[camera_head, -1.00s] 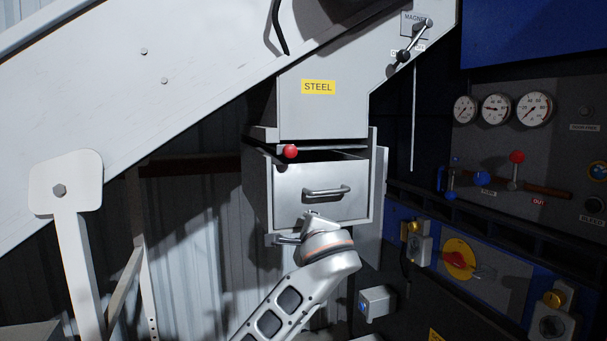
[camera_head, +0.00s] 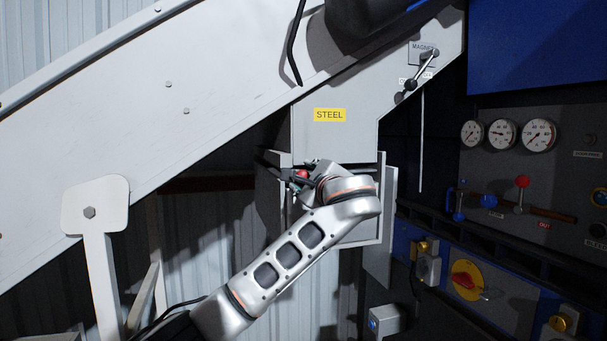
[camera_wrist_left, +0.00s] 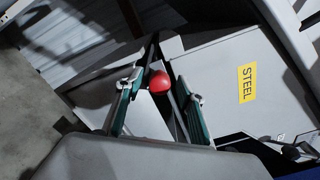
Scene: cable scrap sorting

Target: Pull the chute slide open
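The chute slide is a thin plate under the grey chute box with the yellow STEEL label (camera_head: 330,115); its red ball knob (camera_head: 301,174) shows at the front left. Most of the slide is hidden behind my left arm in the head view. My left gripper (camera_head: 287,174) is at the knob, its dark fingers pointing left. In the left wrist view the red knob (camera_wrist_left: 159,83) sits between the two green-edged fingers (camera_wrist_left: 158,90). The fingers are apart, with a gap visible beside the knob. My right gripper is not in view.
A metal bin (camera_head: 362,230) hangs below the chute, mostly covered by my left arm. A white conveyor frame (camera_head: 180,130) slopes along the left. A control panel with gauges (camera_head: 502,134), levers and a yellow-red switch (camera_head: 467,281) stands at the right.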

